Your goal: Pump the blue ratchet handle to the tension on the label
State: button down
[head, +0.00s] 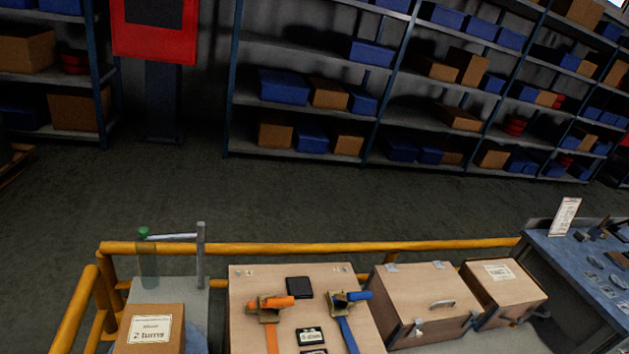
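The blue ratchet handle (354,297) sits on a ratchet with a blue strap running down from it, on a light wooden board (245,325) at the bottom centre. To its left is a second ratchet with an orange handle (280,302) and an orange strap. A black square panel (299,287) lies between and above them. Below it is a small dark plate with a pale label (309,336), its text too small to read. Another plate below is cut by the frame edge. My gripper is not in view.
A yellow rail (330,247) runs behind the board. Right are two wooden cases (425,300) and a blue bench (580,268). Shelving (310,110) stands beyond open floor.

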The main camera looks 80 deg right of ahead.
aim_at(355, 296)
jog(key=k, duration=2.8)
jog(key=z, duration=1.15)
jog(key=i, duration=1)
jog(key=u, duration=0.1)
